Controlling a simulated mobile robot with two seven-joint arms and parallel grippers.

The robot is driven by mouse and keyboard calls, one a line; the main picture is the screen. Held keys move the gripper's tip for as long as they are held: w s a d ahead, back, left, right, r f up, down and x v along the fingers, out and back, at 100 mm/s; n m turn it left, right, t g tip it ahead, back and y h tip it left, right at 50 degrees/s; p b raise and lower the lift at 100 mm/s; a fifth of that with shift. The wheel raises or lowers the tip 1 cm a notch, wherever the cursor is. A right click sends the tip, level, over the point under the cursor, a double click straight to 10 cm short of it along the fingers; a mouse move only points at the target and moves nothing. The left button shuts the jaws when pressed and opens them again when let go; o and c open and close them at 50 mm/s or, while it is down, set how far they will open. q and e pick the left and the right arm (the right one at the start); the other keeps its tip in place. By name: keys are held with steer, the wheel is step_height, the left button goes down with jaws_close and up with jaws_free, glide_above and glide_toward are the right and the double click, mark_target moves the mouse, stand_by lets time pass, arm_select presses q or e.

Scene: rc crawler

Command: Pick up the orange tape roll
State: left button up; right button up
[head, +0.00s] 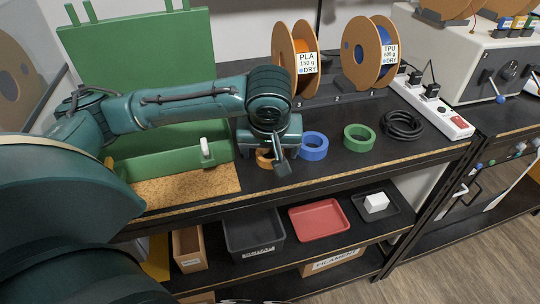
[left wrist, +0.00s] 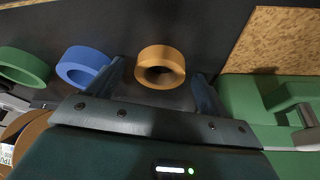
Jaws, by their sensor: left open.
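The orange tape roll (head: 263,158) lies on the black bench top and is partly hidden by my left gripper (head: 276,160) in the head view. In the left wrist view the whole orange tape roll (left wrist: 161,54) shows, with its dark hole facing the camera. My left gripper (left wrist: 157,72) is open there, one finger to each side of the roll's near part. I cannot tell whether the fingers touch it. My right gripper is not in view.
A blue tape roll (head: 314,146) and a green tape roll (head: 359,138) lie to the right, then a black cable coil (head: 402,126). An open green case (head: 170,164) and a cork mat (head: 190,187) are left. Filament spools (head: 296,58) and a power strip (head: 432,108) stand behind.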

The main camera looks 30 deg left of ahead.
arm_select(q)
steer(key=shift+c, duration=0.6)
steer(key=c, duration=0.9)
steer(key=shift+r, duration=0.1)
steer(key=shift+c, duration=0.2)
